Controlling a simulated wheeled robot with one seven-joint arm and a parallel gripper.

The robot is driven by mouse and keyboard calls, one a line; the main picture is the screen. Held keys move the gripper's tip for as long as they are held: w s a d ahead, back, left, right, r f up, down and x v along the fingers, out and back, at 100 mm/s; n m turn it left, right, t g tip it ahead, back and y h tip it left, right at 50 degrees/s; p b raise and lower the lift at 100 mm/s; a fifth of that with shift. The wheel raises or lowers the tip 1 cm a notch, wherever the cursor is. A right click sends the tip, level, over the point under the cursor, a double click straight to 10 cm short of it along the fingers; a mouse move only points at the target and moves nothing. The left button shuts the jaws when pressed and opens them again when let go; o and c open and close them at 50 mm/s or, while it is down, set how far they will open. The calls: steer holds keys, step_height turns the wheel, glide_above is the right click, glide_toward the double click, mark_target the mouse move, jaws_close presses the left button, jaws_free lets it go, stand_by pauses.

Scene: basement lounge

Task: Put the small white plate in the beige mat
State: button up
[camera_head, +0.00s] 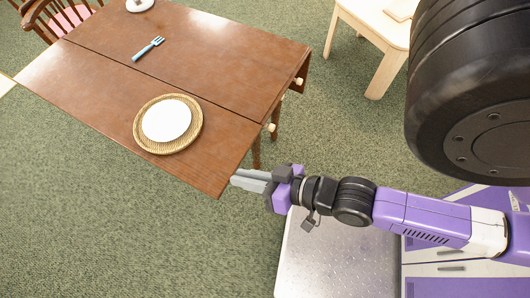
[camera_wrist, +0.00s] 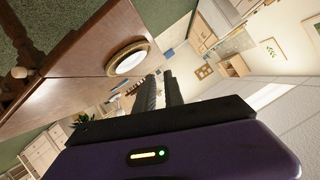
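A round white plate (camera_head: 166,120) lies flat within the round beige woven mat (camera_head: 139,128) on the wooden table, near its front edge. The mat's rim shows all around the plate. In the wrist view, the plate (camera_wrist: 130,63) and mat (camera_wrist: 109,69) appear tilted, beyond the fingers. Another small white dish (camera_head: 139,5) is at the table's far edge, partly cut off, with something greyish on it. My gripper (camera_head: 241,180) is beyond the table's near right corner, to the lower right of the mat. Its fingers (camera_wrist: 161,78) have a narrow gap between them and hold nothing.
A blue fork (camera_head: 148,48) lies on the wooden table (camera_head: 95,80) between the two white dishes. A wooden chair (camera_head: 45,22) with a pink seat stands at the far left. A pale stool or small table (camera_head: 375,25) stands at the upper right. Green carpet surrounds the table.

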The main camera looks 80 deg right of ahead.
steer(key=s+a+r+n+t+y, duration=0.1)
steer(key=s+a+r+n, duration=0.3)
steer(key=r, duration=0.4)
steer(key=s+n+y, duration=0.1)
steer(key=n, duration=0.1)
steer(key=shift+s+r+n+t, duration=0.15)
steer(key=shift+s+n+t, duration=0.15)
steer(key=shift+n, duration=0.1)
